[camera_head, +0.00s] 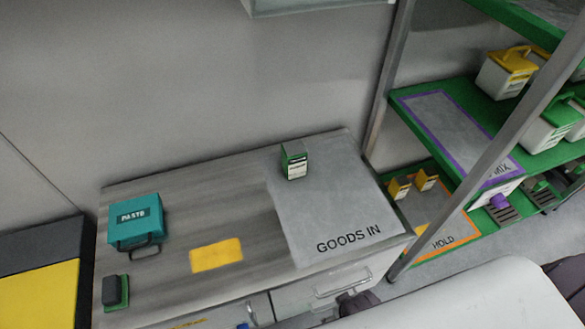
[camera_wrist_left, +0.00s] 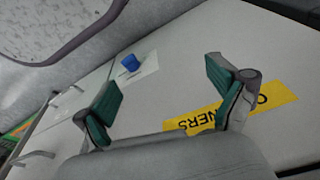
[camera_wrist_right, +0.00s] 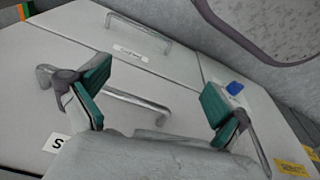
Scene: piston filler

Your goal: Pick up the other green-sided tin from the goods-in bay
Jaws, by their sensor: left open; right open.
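A green-sided tin (camera_head: 294,160) with a pale label stands upright near the back of the grey goods-in bay (camera_head: 315,215) on the counter. It is the only tin on the bay. My left gripper (camera_wrist_left: 168,95) is open and empty in the left wrist view, in front of pale cabinet fronts. My right gripper (camera_wrist_right: 155,95) is open and empty in the right wrist view, in front of drawer fronts with bar handles. The tin shows in neither wrist view. Both grippers are apart from it; neither gripper's fingers show clearly in the head view.
A teal paste box (camera_head: 135,219) and a dark green-based block (camera_head: 115,291) are on the counter's left. A yellow patch (camera_head: 216,255) marks the middle. A green shelf rack (camera_head: 430,175) with tins and a metal post stands right. Drawer handles (camera_wrist_right: 138,98) stick out near my right gripper.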

